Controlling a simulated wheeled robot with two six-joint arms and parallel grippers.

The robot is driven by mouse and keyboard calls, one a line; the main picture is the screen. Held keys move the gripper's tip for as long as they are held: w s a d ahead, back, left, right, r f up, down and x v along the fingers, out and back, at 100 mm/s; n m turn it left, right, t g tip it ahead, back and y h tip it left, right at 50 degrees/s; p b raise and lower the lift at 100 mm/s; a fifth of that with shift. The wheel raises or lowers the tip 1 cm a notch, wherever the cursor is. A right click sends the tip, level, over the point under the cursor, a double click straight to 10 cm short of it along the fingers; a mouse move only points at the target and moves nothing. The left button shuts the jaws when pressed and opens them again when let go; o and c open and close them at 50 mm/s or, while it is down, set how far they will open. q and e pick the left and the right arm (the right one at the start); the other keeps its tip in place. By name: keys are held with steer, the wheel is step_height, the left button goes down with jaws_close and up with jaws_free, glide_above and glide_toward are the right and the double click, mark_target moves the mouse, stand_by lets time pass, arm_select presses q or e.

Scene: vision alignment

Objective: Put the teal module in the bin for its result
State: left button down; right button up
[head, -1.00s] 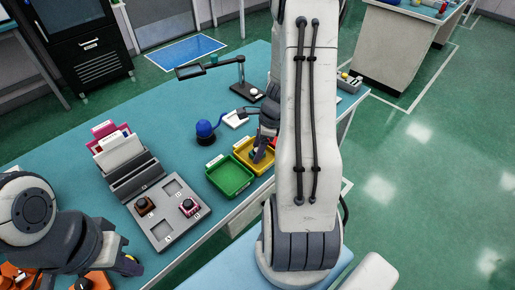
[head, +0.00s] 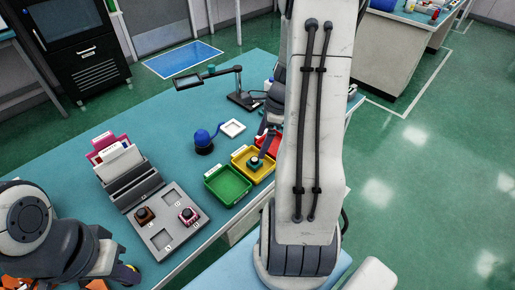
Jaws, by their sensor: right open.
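A small dark module with a teal top (head: 255,162) sits in the yellow bin (head: 240,158). My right gripper (head: 263,154) is open, its fingertips just above and beside the module at the bin's right side. Whether they touch it is too small to tell. The green bin (head: 213,186) is empty, left of the yellow one. A red bin (head: 272,148) is behind, partly hidden by my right arm. My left gripper (head: 127,274) is low at the left edge of the table; its jaws are not clear.
A grey tray (head: 176,205) holds a brown module (head: 144,215) and a pink module (head: 188,215).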

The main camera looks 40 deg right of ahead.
steer(key=shift+v, duration=1.7)
steer(key=a+r+n+g, duration=0.1)
steer(key=a+r+n, duration=0.1)
steer(key=a+n, duration=0.65)
steer(key=a+r+n+g, duration=0.15)
steer(key=a+n, duration=0.45)
steer(key=a, duration=0.6)
steer(key=s+a+r+n+h, duration=0.1)
steer(key=s+a+r+n, duration=0.1)
steer(key=s+a+n, duration=1.1)
steer(key=shift+s+r+n, duration=0.4)
steer(key=shift+s+n, duration=0.05)
steer(key=shift+n, duration=2.5)
steer(key=shift+t, duration=0.25)
